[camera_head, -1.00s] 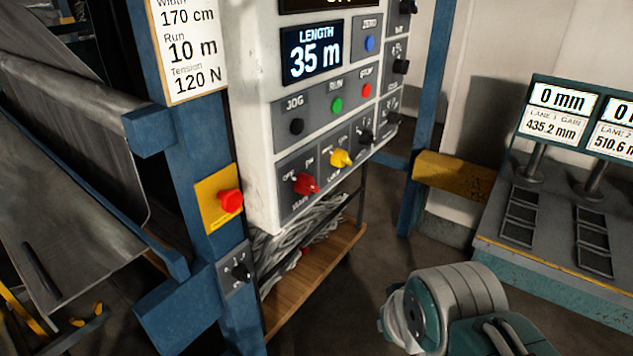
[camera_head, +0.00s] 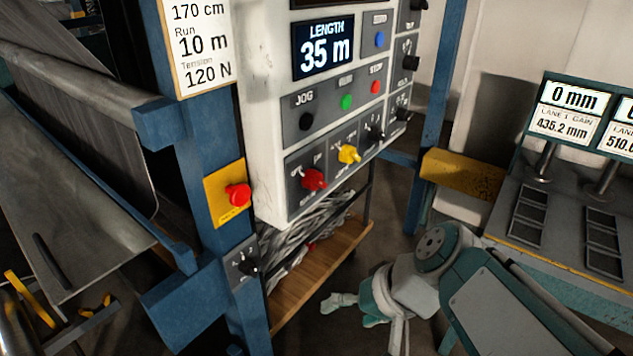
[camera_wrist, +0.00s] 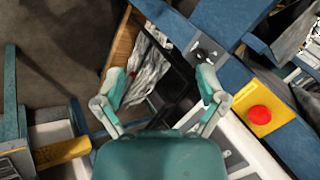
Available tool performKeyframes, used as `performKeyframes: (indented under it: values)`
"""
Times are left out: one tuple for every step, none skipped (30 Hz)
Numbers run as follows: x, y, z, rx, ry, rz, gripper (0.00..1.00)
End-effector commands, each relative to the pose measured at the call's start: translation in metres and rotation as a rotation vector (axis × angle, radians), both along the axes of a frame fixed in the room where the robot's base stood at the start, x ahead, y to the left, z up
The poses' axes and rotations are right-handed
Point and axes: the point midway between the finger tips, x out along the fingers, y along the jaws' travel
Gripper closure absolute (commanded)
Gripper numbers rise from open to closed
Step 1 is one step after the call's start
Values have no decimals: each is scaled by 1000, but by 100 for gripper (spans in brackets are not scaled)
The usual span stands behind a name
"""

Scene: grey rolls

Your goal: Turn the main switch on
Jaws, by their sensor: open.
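The main switch (camera_head: 314,179) is a red rotary knob at the lower left of the white control panel (camera_head: 262,150), with OFF and ON style lettering above it. The exact angle of its handle is hard to read. My gripper (camera_head: 352,306) is low and to the right of the panel, below the switch and apart from it. In the wrist view my gripper (camera_wrist: 161,76) has its two fingers spread wide with nothing between them. I cannot make out the main switch in the wrist view.
A yellow knob (camera_head: 349,154) sits right of the main switch. A red button on a yellow plate (camera_head: 213,208) and a small black switch (camera_head: 246,264) are on the blue post to the left. A wooden shelf (camera_head: 318,268) with cables lies below the panel. A bench with displays stands right.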

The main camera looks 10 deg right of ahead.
Motion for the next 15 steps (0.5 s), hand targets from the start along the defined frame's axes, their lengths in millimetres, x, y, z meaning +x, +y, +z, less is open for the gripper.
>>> performKeyframes:
  values:
    - [9,4,1,85,15,-21,9]
    - [15,7,4,137,17,-31,9]
    - [23,10,8,207,16,-46,9]
    - [30,12,11,258,13,-58,9]
    - [37,13,14,309,7,-71,9]
    - [46,14,19,378,-5,-90,9]
    - [54,13,23,428,-15,-106,9]
    - [62,12,27,479,-27,-124,9]
    - [73,9,33,544,-50,-148,9]
    - [81,5,38,592,-69,-168,9]
    - [90,2,42,640,-89,-189,9]
    - [101,-5,48,700,-119,-218,9]
    - [109,-10,52,744,-143,-240,9]
    - [117,-17,56,783,-170,-264,9]
    - [127,-25,61,830,-203,-291,9]
